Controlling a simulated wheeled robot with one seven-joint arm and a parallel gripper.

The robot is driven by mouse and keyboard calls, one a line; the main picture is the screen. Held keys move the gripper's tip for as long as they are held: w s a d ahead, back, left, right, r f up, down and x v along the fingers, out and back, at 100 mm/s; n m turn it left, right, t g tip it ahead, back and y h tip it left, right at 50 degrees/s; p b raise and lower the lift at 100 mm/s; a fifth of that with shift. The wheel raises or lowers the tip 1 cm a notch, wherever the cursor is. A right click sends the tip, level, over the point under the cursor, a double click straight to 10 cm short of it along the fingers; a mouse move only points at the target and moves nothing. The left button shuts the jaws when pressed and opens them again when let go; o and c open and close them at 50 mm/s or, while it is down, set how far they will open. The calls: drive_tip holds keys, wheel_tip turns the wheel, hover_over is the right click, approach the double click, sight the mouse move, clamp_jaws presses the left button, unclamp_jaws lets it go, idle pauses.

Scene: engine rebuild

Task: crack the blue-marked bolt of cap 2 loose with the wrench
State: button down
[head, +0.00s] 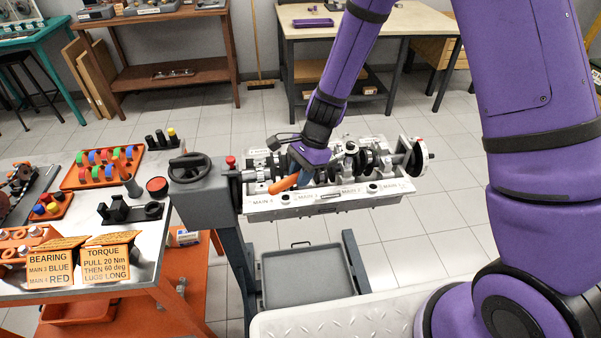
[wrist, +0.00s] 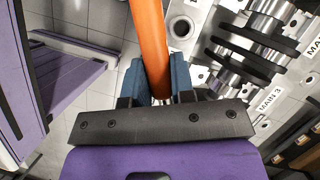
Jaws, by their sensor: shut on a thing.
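My gripper (head: 306,178) is over the left half of the engine block (head: 290,207) in the head view. In the wrist view my gripper (wrist: 155,82) is shut on an orange bar, the wrench handle (wrist: 150,40); this handle (head: 284,184) also shows in the head view, slanting down to the left. The wrench's working end is not clearly visible in either view. The MAIN 2 label (head: 350,191) is on the block's front face, right of my gripper. I cannot make out cap 2's blue-marked bolt.
The crankshaft (head: 373,162) lies along the block, which is on a stand with a handwheel (head: 190,167). A grey tray (head: 301,270) is below. The workbench (head: 130,235) at left carries an orange rack (head: 103,167) and signs.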

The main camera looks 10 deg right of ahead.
drive_tip(key=shift+f, duration=0.6)
idle(1.0)
drive_tip(key=shift+s+d, duration=0.1)
drive_tip(key=shift+s, duration=0.1)
drive_tip(key=shift+s+d+n+g, duration=0.3)
drive_tip(key=shift+s+n, duration=0.2)
drive_tip(key=shift+n, duration=0.1)
drive_tip(key=shift+s+d, duration=0.15)
drive_tip(key=shift+s, duration=0.05)
idle(0.3)
drive_tip(key=shift+s+d+n, duration=0.35)
drive_tip(key=shift+s+n, duration=0.15)
drive_tip(key=shift+n, duration=0.1)
drive_tip(key=shift+s+d, duration=0.15)
drive_tip(key=shift+s+d+n+g+h, duration=0.3)
drive_tip(key=shift+s+d+n, duration=0.1)
drive_tip(key=shift+s+n, duration=0.1)
idle(0.6)
drive_tip(key=shift+s+d, duration=0.1)
drive_tip(key=shift+d, duration=0.05)
